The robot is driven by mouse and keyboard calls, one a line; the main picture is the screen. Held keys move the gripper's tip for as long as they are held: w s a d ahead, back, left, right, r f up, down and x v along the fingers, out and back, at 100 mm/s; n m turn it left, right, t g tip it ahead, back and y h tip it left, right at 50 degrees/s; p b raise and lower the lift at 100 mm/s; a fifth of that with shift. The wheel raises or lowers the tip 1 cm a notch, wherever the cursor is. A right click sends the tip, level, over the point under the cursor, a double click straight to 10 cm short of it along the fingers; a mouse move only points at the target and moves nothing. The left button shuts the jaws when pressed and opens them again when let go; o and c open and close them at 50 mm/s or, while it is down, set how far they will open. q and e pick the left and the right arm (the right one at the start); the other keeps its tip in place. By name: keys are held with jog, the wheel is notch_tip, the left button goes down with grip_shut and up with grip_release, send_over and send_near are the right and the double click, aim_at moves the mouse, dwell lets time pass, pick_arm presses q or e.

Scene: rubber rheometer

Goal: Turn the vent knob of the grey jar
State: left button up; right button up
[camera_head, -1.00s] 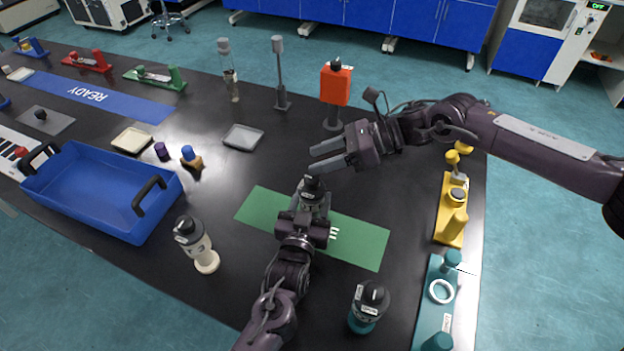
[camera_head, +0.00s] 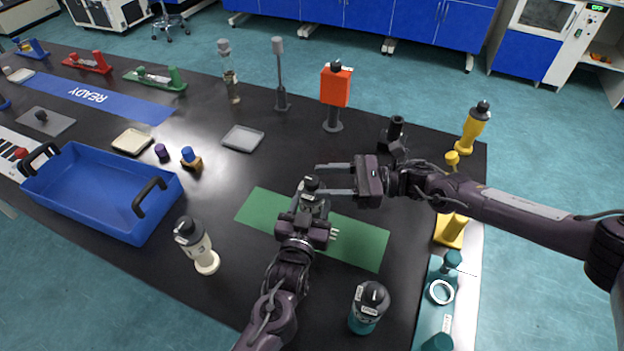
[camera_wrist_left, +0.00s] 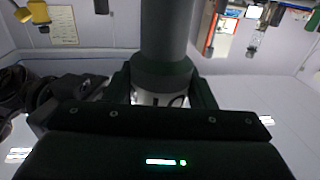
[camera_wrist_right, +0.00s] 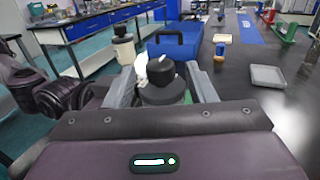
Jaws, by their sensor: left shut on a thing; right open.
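The grey jar, with its black top and knob (camera_head: 311,183), stands upright over the green mat (camera_head: 355,236). My left gripper (camera_head: 312,203) is shut on the jar body and partly hides it. My right gripper (camera_head: 318,181) is open at the jar's top, coming from the right. In the right wrist view the black knob (camera_wrist_right: 160,73) lies between the two spread fingers, with gaps showing at the sides.
A cream bottle (camera_head: 197,244) stands left of the mat and a teal bottle (camera_head: 368,308) to its front right. A blue crate (camera_head: 95,195) is at the left. An orange box on a stand (camera_head: 335,88) is behind. A yellow bottle (camera_head: 473,127) stands at the back right.

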aim_at(312, 179)
jog(key=shift+a, duration=1.8)
jog(key=c, duration=0.9)
jog(key=shift+c, duration=0.3)
